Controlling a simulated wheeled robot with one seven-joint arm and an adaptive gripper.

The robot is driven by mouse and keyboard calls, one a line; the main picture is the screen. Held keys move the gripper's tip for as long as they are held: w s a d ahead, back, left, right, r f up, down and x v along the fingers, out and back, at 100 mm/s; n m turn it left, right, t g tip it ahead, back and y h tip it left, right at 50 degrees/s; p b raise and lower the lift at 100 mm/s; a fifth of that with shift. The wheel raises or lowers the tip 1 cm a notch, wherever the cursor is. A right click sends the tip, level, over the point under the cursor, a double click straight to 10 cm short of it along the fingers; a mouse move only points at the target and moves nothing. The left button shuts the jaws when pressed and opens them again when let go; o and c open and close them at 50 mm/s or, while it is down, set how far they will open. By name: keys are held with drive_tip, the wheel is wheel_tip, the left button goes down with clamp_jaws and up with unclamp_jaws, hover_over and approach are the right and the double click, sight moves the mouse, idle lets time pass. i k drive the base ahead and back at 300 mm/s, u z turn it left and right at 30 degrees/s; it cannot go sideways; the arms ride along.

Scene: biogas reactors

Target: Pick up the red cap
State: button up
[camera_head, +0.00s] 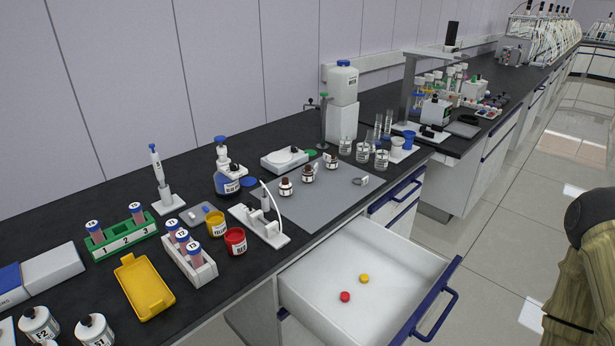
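The red cap (345,297) is a small round disc lying on the floor of the open white drawer (408,248). A yellow cap (364,278) of similar size lies a little behind it and to its right. The two caps are apart. At the right edge of the view is a dark rounded part with a wooden-looking shape below it, which I cannot identify with certainty. My gripper is not in view.
The drawer's blue handle (440,303) sticks out at the front right. Above, the black bench (140,190) carries a red jar (235,241), a yellow jar (216,224), tube racks, a yellow tray (144,286) and glassware. The floor to the right is clear.

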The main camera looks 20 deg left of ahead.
sight(345, 296)
drive_tip(key=u, duration=1.35)
drive_tip(key=k, duration=0.9)
drive_tip(key=z, duration=0.3)
